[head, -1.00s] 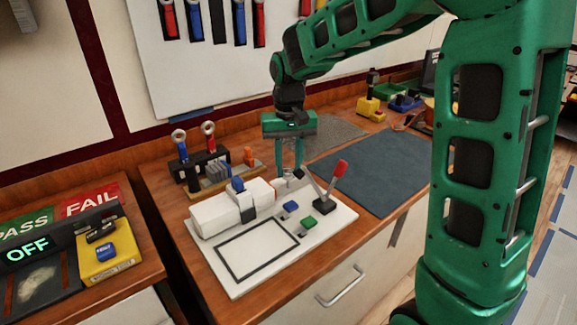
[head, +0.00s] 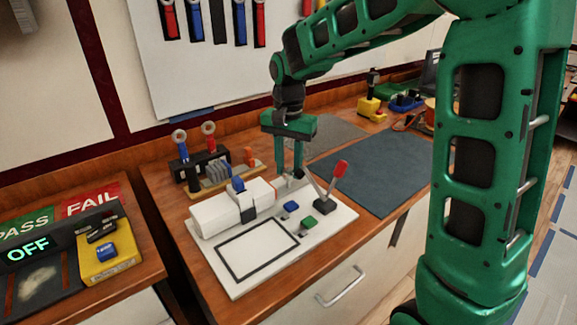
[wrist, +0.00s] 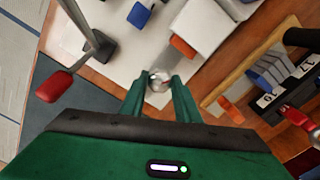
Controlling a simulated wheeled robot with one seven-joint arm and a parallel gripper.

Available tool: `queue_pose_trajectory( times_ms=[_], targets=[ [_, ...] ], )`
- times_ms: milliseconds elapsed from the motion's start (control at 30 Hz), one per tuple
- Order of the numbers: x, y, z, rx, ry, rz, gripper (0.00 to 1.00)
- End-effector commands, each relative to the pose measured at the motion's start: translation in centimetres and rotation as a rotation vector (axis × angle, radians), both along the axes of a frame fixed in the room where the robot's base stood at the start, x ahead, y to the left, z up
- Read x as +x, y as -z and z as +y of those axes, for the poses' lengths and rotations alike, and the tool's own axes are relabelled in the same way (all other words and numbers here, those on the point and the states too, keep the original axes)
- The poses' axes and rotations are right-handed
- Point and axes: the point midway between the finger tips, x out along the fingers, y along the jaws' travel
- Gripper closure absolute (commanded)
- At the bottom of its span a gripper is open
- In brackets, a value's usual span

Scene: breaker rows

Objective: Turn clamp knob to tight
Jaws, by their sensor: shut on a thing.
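My gripper (head: 289,172) points down at the back right corner of the white fixture board (head: 334,219). In the wrist view its green fingers (wrist: 159,86) are shut on a small round silvery knob (wrist: 159,79), which I take to be the clamp knob. In the head view the knob is mostly hidden by the fingers. I cannot read any tight marking on it. A white block with a dark strap and blue top piece (head: 238,185) lies on the board to the left of my gripper.
A lever with a red handle (head: 340,168) stands close to the right of my gripper. A rack with ring-topped tools (head: 199,160) stands behind left. A dark mat (head: 375,170) lies to the right.

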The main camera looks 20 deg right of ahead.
Motion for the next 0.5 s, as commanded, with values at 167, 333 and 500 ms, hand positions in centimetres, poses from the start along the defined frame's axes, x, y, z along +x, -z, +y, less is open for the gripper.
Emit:
queue_pose_trajectory(
  times_ms=[167, 333, 500],
  targets=[
    [0.25, -0.11, 0.33, 0.004, -0.003, -0.008, 0.93],
    [0.24, -0.1, 0.38, 0.004, -0.005, -0.008, 0.93],
    [0.17, -0.07, 0.36, 0.004, -0.005, -0.006, 0.52]
  ],
)
